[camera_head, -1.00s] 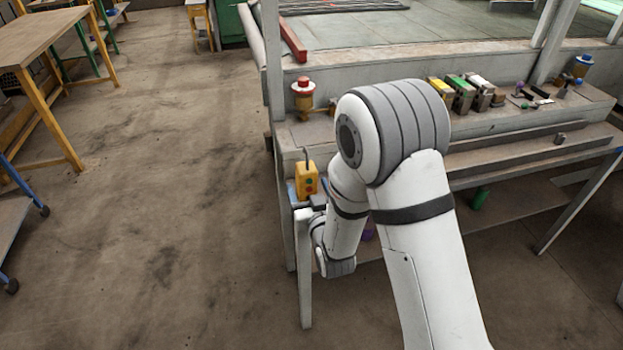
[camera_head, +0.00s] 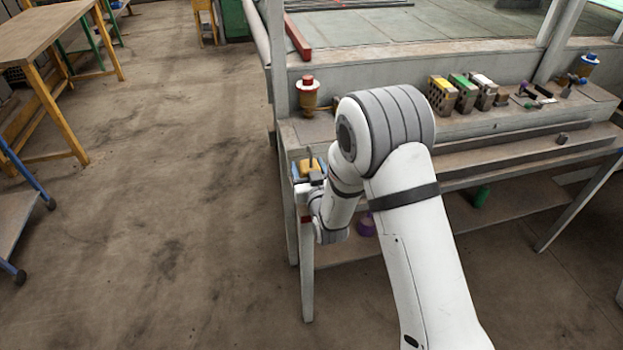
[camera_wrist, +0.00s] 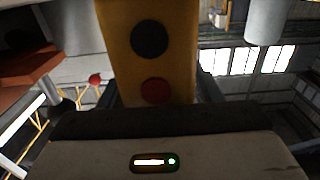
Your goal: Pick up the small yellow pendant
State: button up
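The small yellow pendant (camera_head: 311,170) is at the left end of the bench in the head view, with its lower part hidden behind my gripper (camera_head: 311,187). In the wrist view the pendant (camera_wrist: 180,55) fills the upper middle, close up, with a black and a red button on its face. Dark finger parts of my gripper (camera_wrist: 158,92) show at its left and right sides, close to it. The frames do not show whether they press on it.
Several hollow blocks (camera_head: 465,93) and small tools stand further right. A bench leg (camera_head: 306,265) is just below my gripper.

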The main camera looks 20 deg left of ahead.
jog(key=c, duration=1)
jog(key=shift+r, duration=0.1)
